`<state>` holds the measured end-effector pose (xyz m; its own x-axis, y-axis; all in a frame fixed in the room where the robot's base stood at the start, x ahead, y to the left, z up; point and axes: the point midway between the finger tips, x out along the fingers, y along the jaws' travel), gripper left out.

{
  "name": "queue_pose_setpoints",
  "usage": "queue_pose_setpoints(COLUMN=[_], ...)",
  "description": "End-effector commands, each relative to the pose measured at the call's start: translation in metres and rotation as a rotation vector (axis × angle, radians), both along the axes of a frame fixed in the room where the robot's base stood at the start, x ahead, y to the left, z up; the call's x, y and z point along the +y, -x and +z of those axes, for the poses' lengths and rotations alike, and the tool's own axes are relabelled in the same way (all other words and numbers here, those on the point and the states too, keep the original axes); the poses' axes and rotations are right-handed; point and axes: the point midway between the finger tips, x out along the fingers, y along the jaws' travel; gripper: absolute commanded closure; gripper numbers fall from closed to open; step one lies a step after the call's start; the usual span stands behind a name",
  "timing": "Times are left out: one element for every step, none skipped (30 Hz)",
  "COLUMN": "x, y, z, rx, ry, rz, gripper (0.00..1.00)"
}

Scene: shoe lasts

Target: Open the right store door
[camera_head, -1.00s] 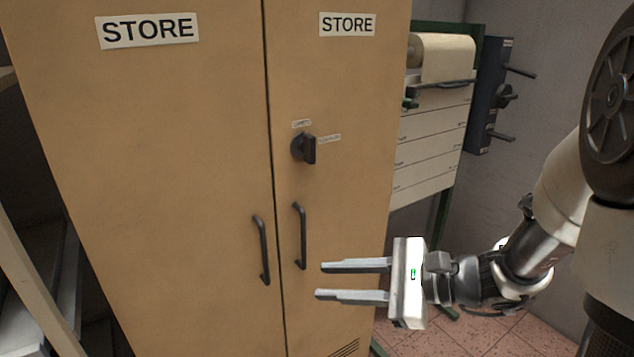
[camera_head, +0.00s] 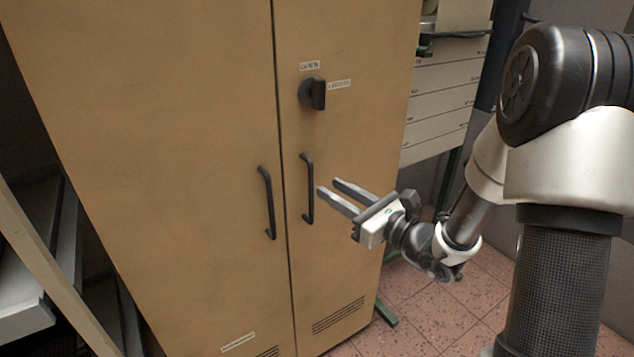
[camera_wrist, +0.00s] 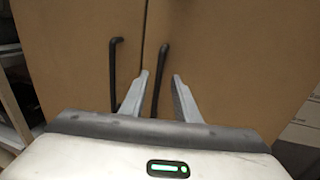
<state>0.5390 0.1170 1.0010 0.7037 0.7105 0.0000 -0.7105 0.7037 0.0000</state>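The right store door (camera_head: 350,180) is a tan cabinet door and stands shut beside the left door (camera_head: 160,170). I cannot tell whether a finger touches the handle.
The left door's black handle (camera_head: 267,203) is close across the seam. A white drawer rack (camera_head: 440,100) stands right of the cabinet. A shelf (camera_head: 45,270) stands at the left. Tiled floor (camera_head: 430,310) is clear in front at the right.

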Motion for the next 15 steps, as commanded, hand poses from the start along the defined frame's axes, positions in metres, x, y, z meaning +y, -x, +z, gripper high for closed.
queue_pose_setpoints(x=[0.010, 0.014, 0.019, 0.023, 0.026, 0.029, 0.032, 0.035, 0.038, 0.039, 0.041, 0.042, 0.043, 0.044, 0.044], y=[-0.007, -0.011, -0.017, -0.020, -0.023, -0.028, -0.031, -0.033, -0.036, -0.038, -0.039, -0.041, -0.042, -0.042, -0.043], z=[-0.001, -0.001, -0.001, -0.001, -0.001, -0.001, -0.001, 0.000, 0.000, -0.001, 0.000, 0.000, 0.000, 0.000, 0.000], rx=[-0.001, -0.001, -0.001, -0.001, -0.001, 0.000, -0.001, -0.001, 0.000, 0.000, 0.000, -0.001, 0.000, 0.000, 0.000], ry=[-0.001, 0.000, 0.000, 0.000, -0.001, 0.000, -0.001, 0.000, 0.000, 0.000, 0.000, -0.001, -0.001, -0.001, -0.001], rz=[0.005, 0.005, 0.004, 0.004, 0.004, 0.002, 0.003, 0.003, 0.003, 0.002, 0.002, 0.001, 0.001, 0.001, 0.001], gripper=[0.71, 0.71, 0.71, 0.71, 0.71, 0.71, 0.71, 0.71, 0.71, 0.71, 0.71, 0.71, 0.71, 0.71, 0.71])
